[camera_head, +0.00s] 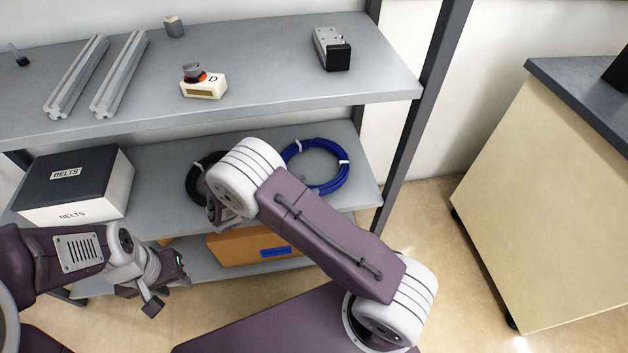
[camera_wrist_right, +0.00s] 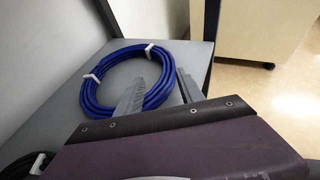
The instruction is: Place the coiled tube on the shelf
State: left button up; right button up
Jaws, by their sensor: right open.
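A blue coiled tube (camera_head: 316,165) with white ties lies on the middle shelf (camera_head: 362,195), near its right end. It also shows in the right wrist view (camera_wrist_right: 122,78). My right gripper (camera_wrist_right: 160,92) is open there, one finger over the inside of the ring and the other just outside its right side. Whether either finger touches the tube is unclear. In the head view my right arm hides the right fingers. My left gripper (camera_head: 165,284) hangs at the lower left, away from the tube; its jaw opening is unclear.
A black coil (camera_head: 198,178) lies left of the blue one, partly behind my right arm. A BELTS box (camera_head: 72,182) stands on the middle shelf's left. The top shelf (camera_head: 270,72) holds rails and small parts. A cardboard box (camera_head: 235,249) sits below. A shelf post (camera_head: 415,130) rises right.

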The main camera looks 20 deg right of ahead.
jog(key=shift+s+a, duration=0.1)
jog(key=shift+a, duration=0.1)
jog(key=s+r+m+g+y, duration=0.2)
jog(key=s+m+y, duration=1.1)
jog(key=m, duration=0.8)
jog(key=shift+s+a+r+m+g, duration=0.2)
jog(key=shift+s+r+m+g, duration=0.15)
jog(key=shift+s+r, duration=0.65)
jog(key=shift+s+f, duration=0.1)
notch_tip(320, 180, up, 29)
jog(key=p, duration=2.9)
jog(key=shift+r, duration=0.2)
